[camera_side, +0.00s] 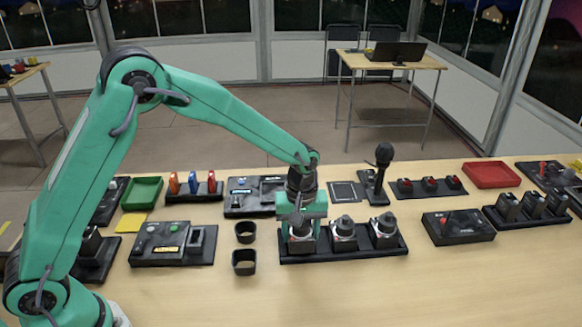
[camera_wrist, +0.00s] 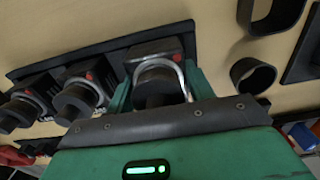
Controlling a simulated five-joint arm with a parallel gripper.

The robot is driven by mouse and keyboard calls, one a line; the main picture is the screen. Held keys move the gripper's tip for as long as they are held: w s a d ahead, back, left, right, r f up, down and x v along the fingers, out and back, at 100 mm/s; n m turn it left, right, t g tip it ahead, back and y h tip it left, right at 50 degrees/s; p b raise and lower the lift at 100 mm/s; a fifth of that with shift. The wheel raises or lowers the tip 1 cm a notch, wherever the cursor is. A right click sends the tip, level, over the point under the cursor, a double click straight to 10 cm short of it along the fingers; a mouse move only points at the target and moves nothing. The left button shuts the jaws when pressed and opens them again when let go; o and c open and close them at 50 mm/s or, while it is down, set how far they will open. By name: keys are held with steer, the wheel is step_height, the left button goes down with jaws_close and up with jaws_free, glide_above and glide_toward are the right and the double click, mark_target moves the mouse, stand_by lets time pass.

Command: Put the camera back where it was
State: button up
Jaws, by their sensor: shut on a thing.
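My gripper (camera_side: 301,226) points down over the left end of a black rack (camera_side: 345,256) on the table. It is shut on a camera (camera_side: 301,243) with a dark knob-like lens and a silver ring. In the wrist view the held camera (camera_wrist: 160,62), with a red dot, sits between the green fingers of my gripper (camera_wrist: 160,90). Two similar cameras stand to its right in the side view, a middle one (camera_side: 343,236) and a right one (camera_side: 383,233). The held camera is level with them at the rack's left place; whether its base touches is hidden.
Two black cups (camera_side: 244,263) stand left of the rack. A control panel (camera_side: 172,243) lies further left. A black box (camera_side: 458,227) is to the right. A microphone (camera_side: 383,160) stands behind the rack. The table in front of the rack is clear.

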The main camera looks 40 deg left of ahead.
steer(key=shift+f, duration=0.25)
steer(key=o, duration=1.5)
steer(key=shift+c, duration=0.2)
steer(key=shift+r, duration=0.1)
step_height(320, 180, up, 12)
steer(key=shift+r, duration=0.5)
